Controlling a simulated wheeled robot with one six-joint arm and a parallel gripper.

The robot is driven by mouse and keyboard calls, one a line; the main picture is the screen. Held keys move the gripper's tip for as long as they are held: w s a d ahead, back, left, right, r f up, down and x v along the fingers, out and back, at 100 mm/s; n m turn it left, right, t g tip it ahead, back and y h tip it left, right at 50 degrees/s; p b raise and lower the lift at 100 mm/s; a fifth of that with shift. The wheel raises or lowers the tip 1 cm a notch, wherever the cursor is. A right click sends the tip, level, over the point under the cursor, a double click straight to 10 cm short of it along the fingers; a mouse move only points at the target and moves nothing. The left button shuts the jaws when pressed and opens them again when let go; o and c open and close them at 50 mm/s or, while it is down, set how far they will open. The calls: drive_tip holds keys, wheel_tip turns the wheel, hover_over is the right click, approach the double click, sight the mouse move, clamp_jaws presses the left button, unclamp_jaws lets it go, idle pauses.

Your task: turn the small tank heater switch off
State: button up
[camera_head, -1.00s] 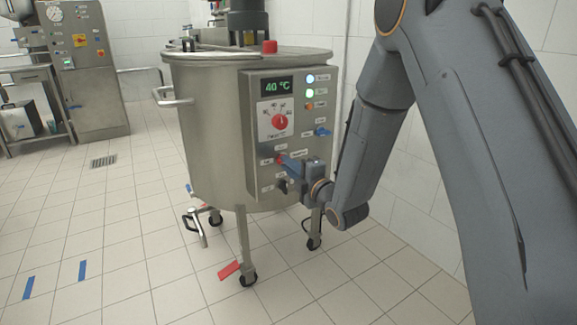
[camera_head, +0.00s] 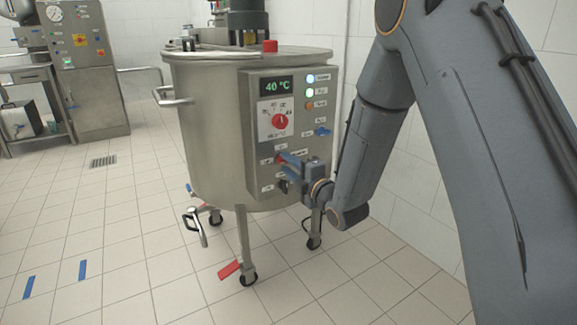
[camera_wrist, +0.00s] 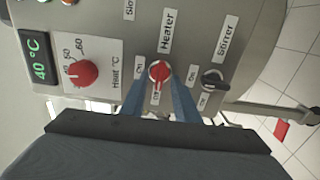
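The small tank (camera_head: 215,125) is a steel vessel on wheeled legs, with a control panel (camera_head: 255,150) facing me. The heater switch (camera_wrist: 158,72) is a red knob in the wrist view, beside a "Heater" label, with "On" and "Off" labels close to it. My gripper (camera_head: 289,160) is at the panel's lower part. In the wrist view its two blue fingers (camera_wrist: 158,84) lie on either side of the red knob, tips very close to it. I cannot tell whether they press on it. The knob's exact setting is partly hidden by the fingers.
The stirrer switch (camera_wrist: 213,80), black, sits just right of the fingers in the wrist view. A red temperature dial (camera_head: 279,121) and a 40 °C display (camera_head: 277,86) are higher on the panel. A steel cabinet (camera_head: 90,85) stands at the back left. The left floor is mostly clear.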

drive_tip(key=p+v, duration=0.1)
drive_tip(key=v, duration=0.6)
drive_tip(key=shift+s+d+p, duration=0.2)
drive_tip(key=shift+s+p, duration=0.1)
drive_tip(key=shift+s, duration=0.05)
drive_tip(key=shift+a, duration=0.1)
